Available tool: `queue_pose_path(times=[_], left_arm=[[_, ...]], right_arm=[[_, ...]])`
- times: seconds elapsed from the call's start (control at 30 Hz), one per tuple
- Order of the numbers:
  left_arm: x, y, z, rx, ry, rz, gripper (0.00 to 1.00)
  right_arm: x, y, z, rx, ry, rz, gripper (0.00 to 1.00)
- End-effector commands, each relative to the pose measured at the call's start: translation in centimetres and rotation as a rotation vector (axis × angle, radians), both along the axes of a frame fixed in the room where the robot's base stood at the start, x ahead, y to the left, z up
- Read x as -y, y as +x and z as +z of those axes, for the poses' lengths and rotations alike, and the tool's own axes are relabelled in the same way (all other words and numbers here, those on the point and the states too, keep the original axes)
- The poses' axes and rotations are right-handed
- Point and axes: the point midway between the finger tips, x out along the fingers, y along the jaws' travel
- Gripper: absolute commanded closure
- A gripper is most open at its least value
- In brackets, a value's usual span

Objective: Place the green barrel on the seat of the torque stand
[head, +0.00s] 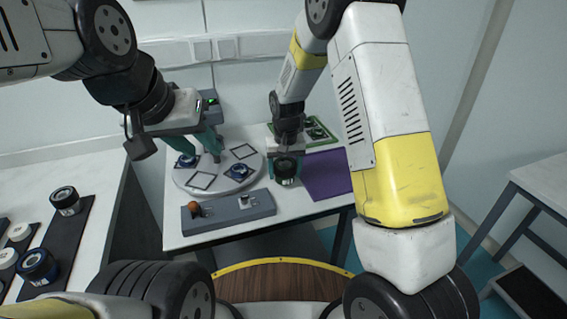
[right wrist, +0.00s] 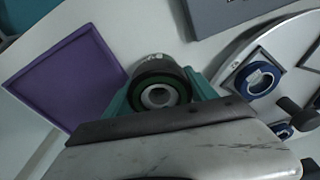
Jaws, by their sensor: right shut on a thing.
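The green barrel (head: 286,170) is a black cylinder with a green ring around its open end. My right gripper (head: 285,166) is shut on it, above the white table. In the right wrist view the barrel (right wrist: 160,92) sits between the teal fingers, its hollow end facing the camera. A grey base (head: 228,211) at the table's front carries a brown knob and a small pale fitting; I cannot tell whether this is the torque stand. My left gripper (head: 200,143) is over the round turntable, its teal fingers apart and pointing down.
The grey turntable (head: 238,183) holds square frames and blue-ringed barrels (head: 238,171). A purple mat (head: 326,174) lies right of the held barrel, with a green board (head: 318,131) behind. A device with a green light (head: 211,102) stands at the back. More barrels stand on the left bench.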

Motion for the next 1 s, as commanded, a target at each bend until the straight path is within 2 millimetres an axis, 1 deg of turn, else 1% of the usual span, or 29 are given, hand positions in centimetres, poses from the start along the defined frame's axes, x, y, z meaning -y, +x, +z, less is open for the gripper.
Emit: queue_pose_path(times=[0.03,0.13,0.5,0.53,0.57,0.87,0.97,1.0], left_arm=[[0.0,0.0,0.0,0.0,0.0,0.0,0.64],[0.0,0.0,0.0,0.0,0.0,0.0,0.64],[0.0,0.0,0.0,0.0,0.0,0.0,0.64],[0.0,0.0,0.0,0.0,0.0,0.0,0.64],[0.0,0.0,0.0,0.0,0.0,0.0,0.64],[0.0,0.0,0.0,0.0,0.0,0.0,0.64],[0.0,0.0,0.0,0.0,0.0,0.0,0.64],[0.0,0.0,0.0,0.0,0.0,0.0,0.64]], right_arm=[[0.1,-0.1,-1.0,-0.005,-0.002,0.0,0.82],[0.0,0.0,-2.1,-0.003,-0.001,0.0,0.82],[0.0,0.0,-2.5,0.0,0.0,0.0,0.82],[0.0,0.0,-2.5,0.0,0.0,0.0,0.29],[0.0,0.0,-2.5,0.0,0.0,0.0,0.26],[0.0,0.0,-2.4,0.0,0.0,0.0,0.26],[0.0,0.0,-1.7,0.001,0.0,0.0,0.26],[0.0,0.0,-1.2,0.002,0.001,0.0,0.26]])
